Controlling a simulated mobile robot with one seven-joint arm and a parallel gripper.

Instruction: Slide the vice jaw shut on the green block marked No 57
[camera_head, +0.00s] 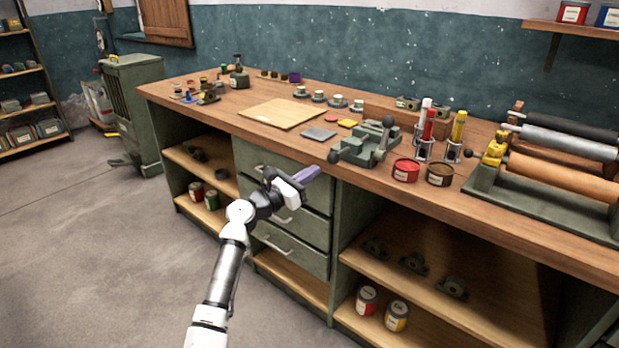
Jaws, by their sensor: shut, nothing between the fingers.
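A grey-green vice (362,151) stands at the front edge of the workbench, with round dark knobs at its front left and on top. I cannot make out a separate green block or a No 57 mark in its jaws at this size, nor how wide the jaws stand. My gripper (311,172) is shut and empty, its purple fingers pointing right. In the picture it is just left of and below the vice's front knob, in front of the drawers, and seems apart from the vice.
On the workbench (215,104), a red tin (405,170) and a brown tin (439,174) stand right of the vice, with upright tubes in holders behind. A roller press (545,170) fills the right end. A grey plate (319,133) and a wooden board (283,113) lie to the left.

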